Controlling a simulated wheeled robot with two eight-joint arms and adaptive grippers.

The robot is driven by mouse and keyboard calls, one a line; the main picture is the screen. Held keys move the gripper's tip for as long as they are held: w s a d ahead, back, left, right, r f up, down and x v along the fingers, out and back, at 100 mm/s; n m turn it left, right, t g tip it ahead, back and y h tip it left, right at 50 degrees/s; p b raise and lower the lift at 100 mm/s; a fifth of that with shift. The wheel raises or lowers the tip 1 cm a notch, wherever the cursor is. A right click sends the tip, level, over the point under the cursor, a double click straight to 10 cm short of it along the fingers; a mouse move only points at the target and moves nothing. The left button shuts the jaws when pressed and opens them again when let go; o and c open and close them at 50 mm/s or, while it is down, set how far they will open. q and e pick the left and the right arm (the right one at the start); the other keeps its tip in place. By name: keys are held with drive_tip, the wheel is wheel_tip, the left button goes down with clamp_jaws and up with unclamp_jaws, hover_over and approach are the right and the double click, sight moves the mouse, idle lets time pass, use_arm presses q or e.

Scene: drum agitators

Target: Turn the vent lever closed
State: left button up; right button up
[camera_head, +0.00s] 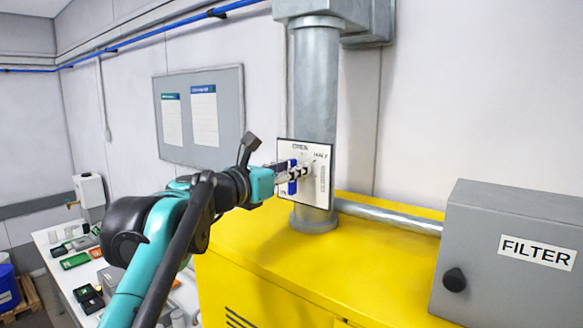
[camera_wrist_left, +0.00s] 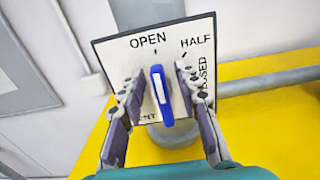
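The vent lever (camera_wrist_left: 161,95) is a blue bar on a white plate (camera_wrist_left: 117,55) marked OPEN, HALF and CLOSED. In the left wrist view its upper end lines up with the OPEN mark. The plate sits on a grey vertical duct (camera_head: 316,95) in the head view, where the lever (camera_head: 292,177) is partly hidden by my fingers. My left gripper (camera_wrist_left: 158,90) is open, with one finger on each side of the lever. A gap shows on both sides of the blue bar. My right gripper is not in view.
The duct rises from a yellow cabinet (camera_head: 270,262).

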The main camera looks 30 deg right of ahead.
use_arm(q)
clamp_jaws()
drive_tip(key=shift+m, duration=0.3)
drive_tip(key=m, duration=0.1)
drive_tip(key=m+p, duration=0.1)
drive_tip(key=shift+s+d+m, duration=0.15)
drive_tip(key=shift+s+m, duration=0.1)
drive_tip(key=shift+m, duration=0.15)
drive_tip(key=shift+s+d+f+m+p, duration=0.1)
drive_tip(key=shift+s+f+m+p, duration=0.15)
drive_tip(key=shift+m, duration=2.15)
drive_tip(key=shift+s+d+f+m+p, duration=0.1)
drive_tip(key=shift+s+f+m+p, duration=0.25)
drive_tip(key=shift+m, duration=2.05)
drive_tip(key=shift+s+d+f+m+p, duration=0.15)
drive_tip(key=shift+f+m, duration=0.2)
drive_tip(key=shift+m, duration=2.05)
drive_tip(key=shift+w+a, duration=0.1)
